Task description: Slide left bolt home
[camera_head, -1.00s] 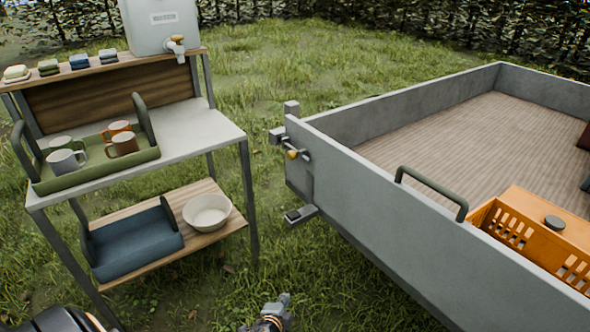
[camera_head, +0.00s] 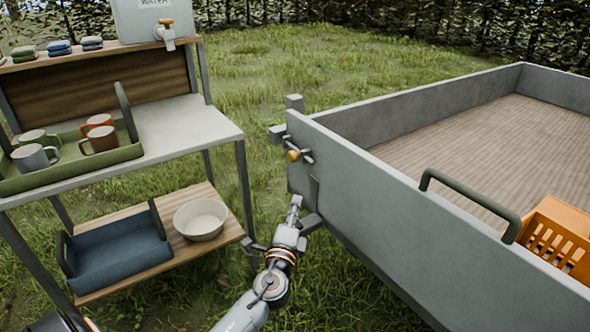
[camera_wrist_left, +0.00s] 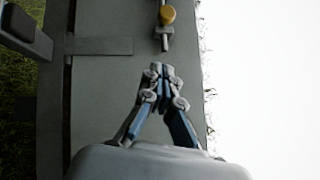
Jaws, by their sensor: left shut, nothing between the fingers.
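The left bolt (camera_head: 301,152) is a grey rod with a yellow knob, mounted near the left end of the grey trailer's tailgate (camera_head: 400,215). In the left wrist view the bolt's yellow knob (camera_wrist_left: 168,15) is at the top, with the rod running down to a small bracket. My left gripper (camera_head: 295,205) is below the bolt in the head view, close to the tailgate's left end and apart from the knob. In the left wrist view its shut, empty fingertips (camera_wrist_left: 161,70) point up toward the bolt's lower end. My right gripper is not in view.
A green handle (camera_head: 470,200) stands on the tailgate's top edge. An orange crate (camera_head: 555,240) sits in the trailer bed. A shelf stand (camera_head: 185,135) with a mug tray, blue bin and white bowl (camera_head: 200,219) is close on the left. Grass lies between.

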